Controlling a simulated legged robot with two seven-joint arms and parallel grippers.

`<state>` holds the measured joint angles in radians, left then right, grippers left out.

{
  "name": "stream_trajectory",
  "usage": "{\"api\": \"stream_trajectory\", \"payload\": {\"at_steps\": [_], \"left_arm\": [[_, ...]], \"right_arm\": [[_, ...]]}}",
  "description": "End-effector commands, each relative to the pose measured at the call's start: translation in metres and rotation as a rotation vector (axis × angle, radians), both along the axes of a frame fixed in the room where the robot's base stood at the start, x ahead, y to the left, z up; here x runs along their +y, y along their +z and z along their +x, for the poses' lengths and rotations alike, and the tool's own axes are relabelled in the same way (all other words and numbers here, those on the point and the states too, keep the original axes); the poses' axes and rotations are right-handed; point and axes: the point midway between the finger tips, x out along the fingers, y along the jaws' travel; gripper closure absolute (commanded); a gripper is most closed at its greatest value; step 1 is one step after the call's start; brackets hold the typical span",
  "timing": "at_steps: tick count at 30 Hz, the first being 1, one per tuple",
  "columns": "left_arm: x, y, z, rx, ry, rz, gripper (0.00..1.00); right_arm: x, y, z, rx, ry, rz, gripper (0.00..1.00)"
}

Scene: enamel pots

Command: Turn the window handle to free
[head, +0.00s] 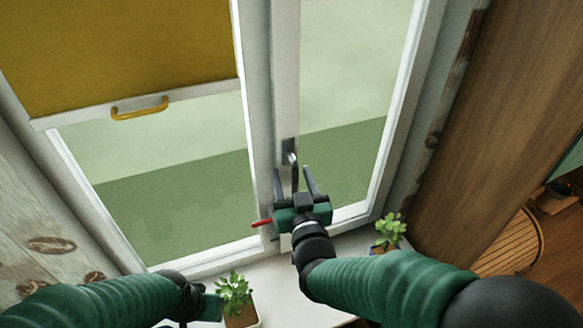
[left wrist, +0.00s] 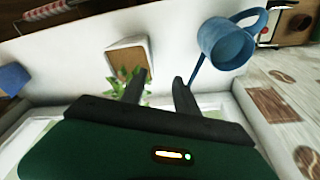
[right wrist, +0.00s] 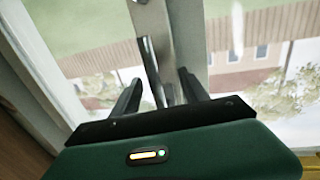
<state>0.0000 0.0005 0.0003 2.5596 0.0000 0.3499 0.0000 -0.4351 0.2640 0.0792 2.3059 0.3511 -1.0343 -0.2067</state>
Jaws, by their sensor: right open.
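In the right wrist view the handle (right wrist: 149,65) runs down between the two spread fingers (right wrist: 160,85). I cannot tell whether they touch it. My left gripper (left wrist: 160,82) is open and empty over the sill, with a potted plant (left wrist: 128,57) just beyond its fingers. In the head view its fingers are hard to make out.
Two potted plants (head: 234,288) (head: 388,230) stand on the white sill. A yellow blind (head: 110,50) covers the upper left pane. A red rod (head: 262,223) sticks out beside my right gripper. A wooden panel (head: 490,120) stands at right.

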Motion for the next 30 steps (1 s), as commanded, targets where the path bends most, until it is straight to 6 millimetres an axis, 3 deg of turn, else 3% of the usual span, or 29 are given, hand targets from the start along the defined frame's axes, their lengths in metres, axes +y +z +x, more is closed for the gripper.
{"api": "stream_trajectory", "payload": {"at_steps": [4,12,30], "left_arm": [[-0.0001,0.0000,-0.0002,0.000,0.000,0.000,0.64],[0.0001,0.0000,-0.0002,0.000,0.000,0.000,0.64],[0.0001,-0.0001,-0.0001,0.000,0.000,0.000,0.64]], "right_arm": [[-0.0037,0.0007,0.0016,-0.002,-0.017,0.000,0.64],[-0.0010,-0.0012,0.0044,0.001,-0.016,-0.002,0.99],[-0.0014,-0.0010,0.0044,0.002,-0.016,-0.002,1.00]]}}
